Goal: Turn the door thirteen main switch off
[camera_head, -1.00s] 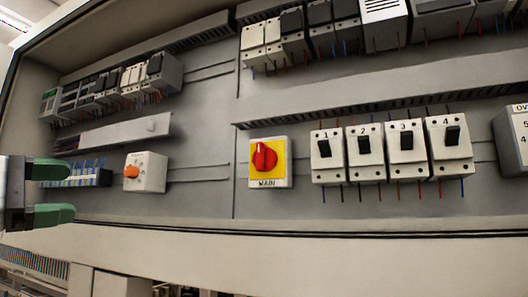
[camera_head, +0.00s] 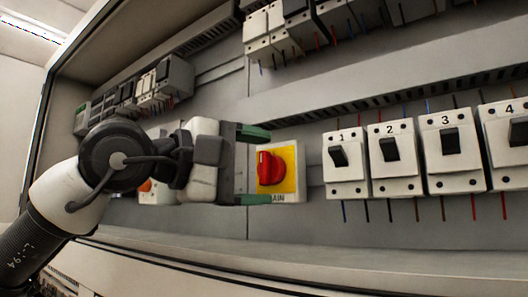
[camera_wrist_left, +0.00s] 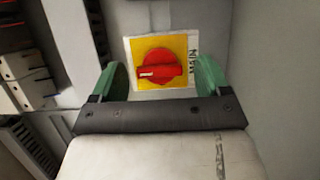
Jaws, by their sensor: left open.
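The main switch is a red rotary knob (camera_head: 267,168) on a yellow plate (camera_head: 290,158) with a white label strip reading MAIN, partly covered in the head view. In the left wrist view the red knob (camera_wrist_left: 158,70) sits between and beyond the fingertips, with its white mark toward the left. My left gripper (camera_head: 262,166) is open, its green fingers just left of the knob in the head view, one above and one below its height. In the left wrist view the open left gripper (camera_wrist_left: 165,78) shows no finger touching the knob. My right gripper is not in view.
Several numbered breakers stand to the right, the first being breaker 1 (camera_head: 345,165). A grey duct (camera_head: 400,85) runs above them. A white box with an orange knob (camera_head: 147,186) is partly behind my arm. The panel's bottom ledge (camera_head: 330,262) runs below.

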